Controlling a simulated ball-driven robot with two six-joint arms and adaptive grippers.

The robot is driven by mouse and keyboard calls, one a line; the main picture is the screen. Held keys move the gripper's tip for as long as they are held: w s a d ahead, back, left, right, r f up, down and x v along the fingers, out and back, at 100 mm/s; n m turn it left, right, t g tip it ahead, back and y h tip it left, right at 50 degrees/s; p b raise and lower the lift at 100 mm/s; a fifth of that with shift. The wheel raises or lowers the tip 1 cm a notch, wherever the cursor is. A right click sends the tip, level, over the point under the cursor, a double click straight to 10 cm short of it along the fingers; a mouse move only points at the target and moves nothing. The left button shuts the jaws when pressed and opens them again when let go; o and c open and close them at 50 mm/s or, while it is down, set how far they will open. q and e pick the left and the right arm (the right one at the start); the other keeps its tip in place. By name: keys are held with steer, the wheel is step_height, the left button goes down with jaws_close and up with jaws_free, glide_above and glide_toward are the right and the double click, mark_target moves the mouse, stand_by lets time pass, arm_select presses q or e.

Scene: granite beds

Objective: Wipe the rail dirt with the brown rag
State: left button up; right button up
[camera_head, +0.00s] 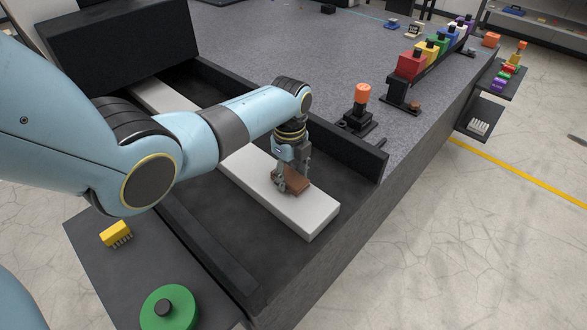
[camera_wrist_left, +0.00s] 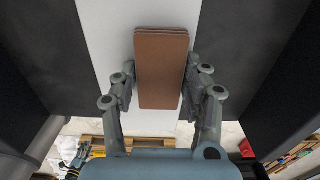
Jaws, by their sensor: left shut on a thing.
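The brown rag (camera_head: 296,184) is a folded, block-like pad at the white rail (camera_head: 318,214), near the rail's front end. My left gripper (camera_head: 283,181) is shut on the rag from above. In the left wrist view the rag (camera_wrist_left: 161,70) sits between the two fingers of the gripper (camera_wrist_left: 162,78), over the white rail (camera_wrist_left: 100,30). I cannot tell for sure whether the rag touches the rail. No dirt shows on the visible parts of the rail; the part under the rag and arm is hidden. My right gripper is not in view.
The rail lies in a dark trough with a raised black wall (camera_head: 345,148). An orange-topped black fixture (camera_head: 362,108) stands on the granite right of it. A side shelf at lower left holds a yellow brush (camera_head: 116,233) and a green disc (camera_head: 170,308). Coloured blocks (camera_head: 411,64) line the far right.

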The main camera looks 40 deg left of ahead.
arm_select(q)
steer(key=shift+s+d+f, duration=0.1)
steer(key=shift+d, duration=1.1)
steer(key=shift+a, duration=1.3)
steer(key=shift+p, duration=0.35)
steer(key=shift+r+p, duration=0.9)
steer(key=shift+r, duration=0.15)
steer(key=shift+d+f, duration=0.1)
